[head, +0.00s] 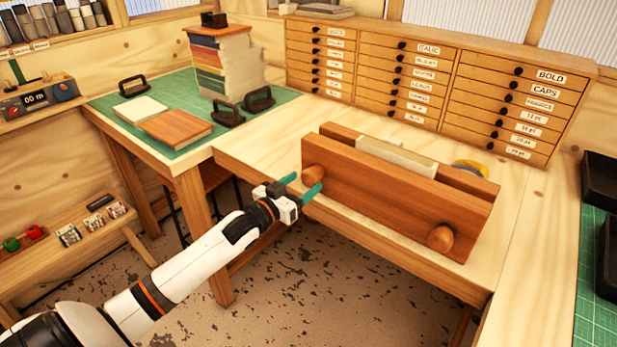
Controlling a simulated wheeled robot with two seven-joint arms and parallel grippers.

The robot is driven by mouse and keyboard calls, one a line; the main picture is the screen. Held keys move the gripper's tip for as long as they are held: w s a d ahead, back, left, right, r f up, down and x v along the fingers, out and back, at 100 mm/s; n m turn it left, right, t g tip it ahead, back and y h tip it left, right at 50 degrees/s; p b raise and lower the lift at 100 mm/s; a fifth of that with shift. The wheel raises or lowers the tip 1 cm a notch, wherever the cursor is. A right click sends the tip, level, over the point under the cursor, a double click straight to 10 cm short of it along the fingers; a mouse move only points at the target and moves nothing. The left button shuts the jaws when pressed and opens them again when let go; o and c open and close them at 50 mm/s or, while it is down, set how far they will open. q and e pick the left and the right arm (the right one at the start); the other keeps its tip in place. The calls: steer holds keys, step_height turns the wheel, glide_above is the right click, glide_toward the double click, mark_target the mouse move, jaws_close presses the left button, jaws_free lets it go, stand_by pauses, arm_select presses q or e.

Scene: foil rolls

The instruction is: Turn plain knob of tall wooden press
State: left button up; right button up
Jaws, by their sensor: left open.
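The tall wooden press (385,205) stands near the front edge of the light wooden bench, its broad front board facing me. It clamps a pale block (396,157) between its two boards. One rounded wooden knob (313,175) sits at the left of the front board, and another knob (440,238) sits at its lower right. My right gripper is not in view.
A drawer cabinet (432,85) with labels stands at the back of the bench. A green mat (180,90) at the left holds books, a stack and black clamp-like handles. Black trays (604,255) stand at the right edge. The bench (520,215) right of the press is clear.

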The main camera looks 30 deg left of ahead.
mark_target(307, 181)
arm_select(q)
steer(key=shift+w+d, duration=0.15)
steer(key=shift+w, duration=1.5)
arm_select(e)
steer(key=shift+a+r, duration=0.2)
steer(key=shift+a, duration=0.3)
arm_select(q)
steer(key=c, duration=1)
steer(key=shift+r+m+p, duration=0.1)
steer(key=shift+m+p, duration=0.55)
steer(key=shift+m, duration=1.35)
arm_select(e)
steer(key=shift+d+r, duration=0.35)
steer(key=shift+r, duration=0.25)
